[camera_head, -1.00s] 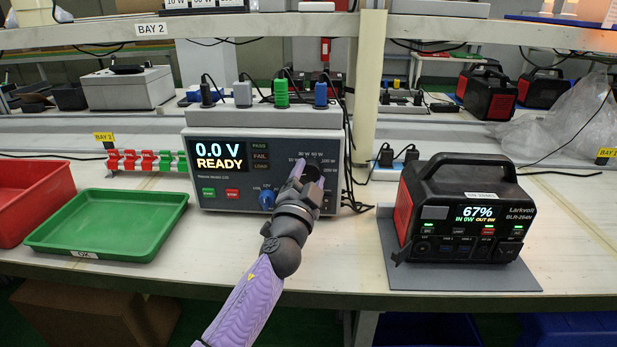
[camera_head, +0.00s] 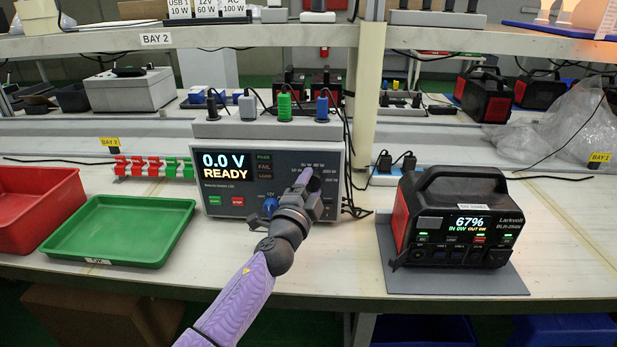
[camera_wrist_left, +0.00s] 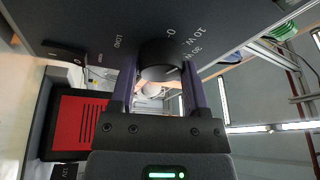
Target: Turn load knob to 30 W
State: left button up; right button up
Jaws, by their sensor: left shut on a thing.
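The tester (camera_head: 270,170) is a grey box with a screen reading "0.0 V READY". My left gripper (camera_head: 308,182) is at the right part of its front panel and covers the load knob in the head view. In the left wrist view, the dark round load knob (camera_wrist_left: 160,62) sits between the two purple fingers, and the left gripper (camera_wrist_left: 160,95) is shut on it. Printed marks "0", "10 W" and "30 W" show beside the knob. A short pale line shows on the knob; I cannot tell which mark it points to. My right gripper is not in view.
A blue knob (camera_head: 270,206) sits on the panel just left of my gripper. A black and red power station (camera_head: 455,225) stands on a grey mat at right. A green tray (camera_head: 120,228) and a red bin (camera_head: 35,205) are at left. Plugs stand on the tester.

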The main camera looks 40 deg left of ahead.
pick_arm(q)
jog(key=m+p, duration=0.2)
jog(key=m+g+h+p, duration=0.1)
jog(key=m+p, duration=0.3)
jog(key=shift+r+m+g, duration=0.3)
jog(key=shift+r+g, duration=0.1)
jog(key=shift+m+g+p, duration=0.3)
jog(key=shift+m+p, duration=0.7)
jog(key=shift+p, duration=0.2)
jog(key=shift+m, duration=0.3)
jog(key=shift+f+m+g+p, duration=0.15)
jog(key=shift+m+g+p, duration=0.15)
jog(key=shift+m+p, duration=0.35)
jog(key=shift+f+p, duration=0.1)
jog(key=shift+p, duration=0.25)
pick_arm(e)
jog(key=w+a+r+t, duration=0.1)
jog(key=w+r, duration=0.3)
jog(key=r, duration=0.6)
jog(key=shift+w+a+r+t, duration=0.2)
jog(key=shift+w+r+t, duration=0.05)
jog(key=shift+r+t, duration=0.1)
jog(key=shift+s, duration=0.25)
pick_arm(q)
jog(key=o, duration=1)
jog(key=shift+o, duration=1.4)
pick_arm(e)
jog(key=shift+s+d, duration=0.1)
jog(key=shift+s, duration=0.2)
